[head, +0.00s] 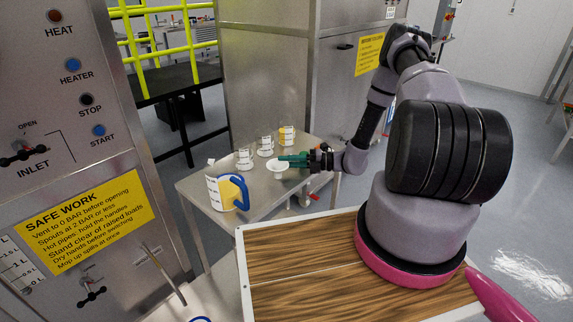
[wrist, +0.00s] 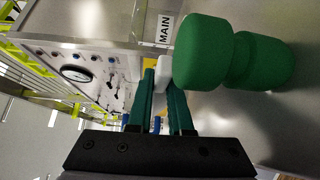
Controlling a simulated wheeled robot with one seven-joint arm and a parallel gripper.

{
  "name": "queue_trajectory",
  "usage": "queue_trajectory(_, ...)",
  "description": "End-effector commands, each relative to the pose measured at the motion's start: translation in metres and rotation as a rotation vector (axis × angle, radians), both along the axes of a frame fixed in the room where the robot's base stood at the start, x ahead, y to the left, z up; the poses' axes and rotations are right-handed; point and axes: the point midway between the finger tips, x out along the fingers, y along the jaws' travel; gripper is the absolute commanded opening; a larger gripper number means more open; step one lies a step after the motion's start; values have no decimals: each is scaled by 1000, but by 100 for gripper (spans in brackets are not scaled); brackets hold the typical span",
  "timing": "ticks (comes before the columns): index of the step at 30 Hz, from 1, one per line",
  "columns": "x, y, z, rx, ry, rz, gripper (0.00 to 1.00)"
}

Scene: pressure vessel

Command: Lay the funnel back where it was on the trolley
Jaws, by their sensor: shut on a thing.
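The white funnel (head: 278,167) shows in the head view just below the tips of my gripper (head: 282,158), over the right part of the steel trolley top (head: 255,192). I cannot tell whether it touches the top. In the wrist view my gripper (wrist: 160,80) has its two green fingers nearly parallel, shut on a small white part of the funnel (wrist: 161,67). The rest of the funnel is hard to make out there.
A white jug with a blue handle (head: 228,192) stands at the trolley's front left. Several small labelled containers (head: 265,146) stand along its back. A large rounded green object (wrist: 230,55) fills the wrist view's upper right. A control panel (head: 60,120) stands at left.

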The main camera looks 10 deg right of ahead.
Motion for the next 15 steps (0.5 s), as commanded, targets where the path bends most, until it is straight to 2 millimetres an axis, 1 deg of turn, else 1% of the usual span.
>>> queue_trajectory(1,0,0,-6,1,1,-1,0)
queue_trajectory(2,0,0,-8,1,1,-1,0)
queue_trajectory(12,0,0,-11,0,0,-1,0)
queue_trajectory(13,0,0,-12,0,0,-1,22)
queue_trajectory(14,0,0,-11,0,0,-1,34)
queue_trajectory(15,0,0,-11,0,0,-1,48)
